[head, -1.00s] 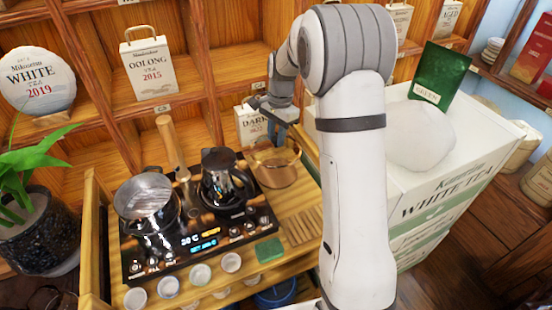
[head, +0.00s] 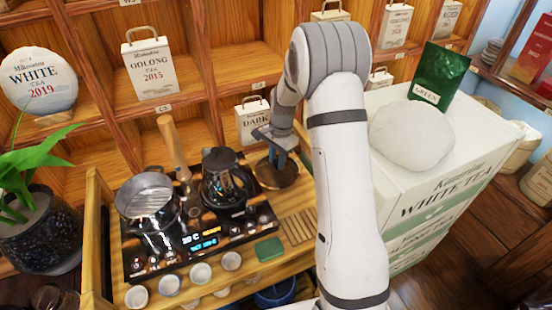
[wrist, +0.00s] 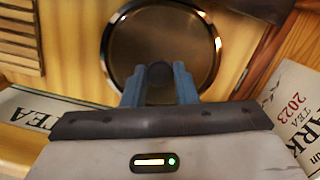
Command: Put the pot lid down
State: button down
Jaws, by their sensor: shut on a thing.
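The pot lid is a round dark glass disc (head: 286,180) with a shiny metal rim and a black knob. In the head view it lies flat on or just above the wooden tabletop, right of the black kettle. The wrist view shows the lid (wrist: 160,38) over the wood, with no clear gap below it. My gripper (head: 279,160) is above the lid. Its blue fingers (wrist: 160,88) are shut on the black knob. The pot (head: 146,200) stands uncovered on the left of the hob.
The black kettle (head: 226,182) stands close left of the lid on the black hob (head: 180,258). A slatted wooden rest (head: 300,227) and a green block (head: 269,249) are in front. Several white cups line the front edge. The dark tea bag (head: 252,122) stands behind.

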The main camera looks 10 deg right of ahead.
jog(key=c, duration=1.1)
grip_release()
jog(key=shift+f, duration=0.1)
jog(key=shift+c, duration=0.2)
jog(key=s+r+n, duration=0.1)
jog(key=s+r, duration=0.1)
jog(key=r, duration=0.6)
jog(key=s+r+n, duration=0.1)
jog(key=s+r, duration=0.2)
jog(key=r, duration=0.6)
jog(key=s+r+n+t+h, duration=0.1)
jog(key=s+n, duration=0.8)
jog(key=s, duration=1.5)
jog(key=r+t, duration=0.1)
jog(key=t, duration=0.1)
jog(key=shift+a+r+n+t, duration=0.2)
jog(key=shift+a+n+t, duration=0.1)
jog(key=shift+n, duration=0.1)
